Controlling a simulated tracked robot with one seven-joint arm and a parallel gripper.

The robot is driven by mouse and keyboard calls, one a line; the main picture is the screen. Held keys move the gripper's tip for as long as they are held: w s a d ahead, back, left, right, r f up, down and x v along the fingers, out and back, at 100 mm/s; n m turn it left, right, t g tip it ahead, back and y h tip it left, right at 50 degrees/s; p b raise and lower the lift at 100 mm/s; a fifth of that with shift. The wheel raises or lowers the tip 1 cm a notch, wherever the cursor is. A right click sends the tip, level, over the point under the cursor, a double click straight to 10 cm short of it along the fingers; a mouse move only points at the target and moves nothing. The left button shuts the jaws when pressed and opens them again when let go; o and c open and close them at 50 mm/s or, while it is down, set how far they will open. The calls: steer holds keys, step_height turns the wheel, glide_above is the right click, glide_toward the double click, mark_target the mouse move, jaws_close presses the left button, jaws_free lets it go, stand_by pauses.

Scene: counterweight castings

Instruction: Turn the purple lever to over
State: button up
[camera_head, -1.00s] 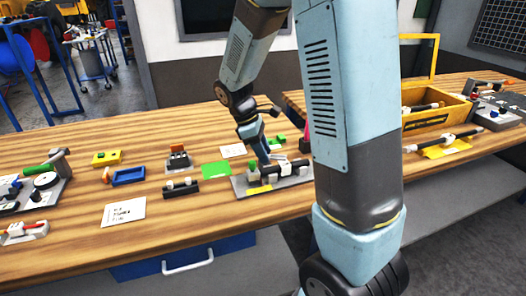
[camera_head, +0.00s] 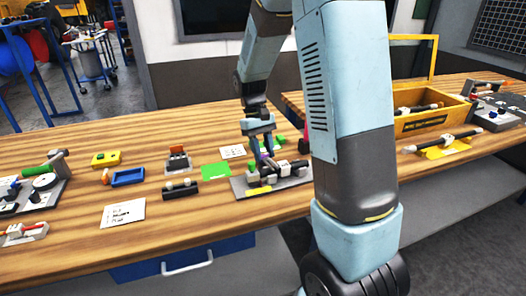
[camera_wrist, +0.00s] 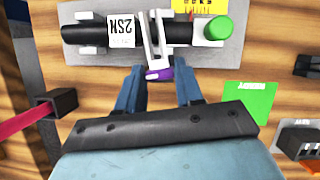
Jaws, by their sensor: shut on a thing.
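The purple lever (camera_wrist: 158,73) shows in the wrist view as a purple end on a pale forked arm. The arm reaches down in the picture from a black cylinder (camera_wrist: 185,33) with a white label (camera_wrist: 121,30) and a green knob (camera_wrist: 217,27). My gripper (camera_wrist: 160,80) has its two blue fingers on either side of the purple end and is shut on it. In the head view my gripper (camera_head: 263,153) is over the grey base plate (camera_head: 243,190) of this fixture.
A green card (camera_head: 216,170) and a black block (camera_head: 180,189) lie left of the fixture. A dark post with a red bar (camera_wrist: 25,118) stands left in the wrist view. A yellow crate (camera_head: 430,122) is at the right. Bare wood (camera_head: 200,225) lies in front.

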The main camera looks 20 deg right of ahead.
steer(key=shift+w+m+y, duration=0.1)
steer(key=shift+m+y, duration=0.2)
steer(key=shift+m, duration=0.6)
steer(key=shift+d, duration=0.1)
steer(key=o, duration=1)
steer(key=shift+o, duration=0.2)
steer(key=v, duration=1.3)
steer(key=shift+r, duration=0.3)
steer(key=shift+d, duration=0.1)
steer(key=s+r+t, duration=0.3)
steer(key=s+t, duration=0.2)
steer(key=s, duration=0.7)
steer(key=s+r+t, duration=0.3)
steer(key=s+t, duration=0.2)
steer(key=s, duration=0.8)
steer(key=shift+r, duration=0.4)
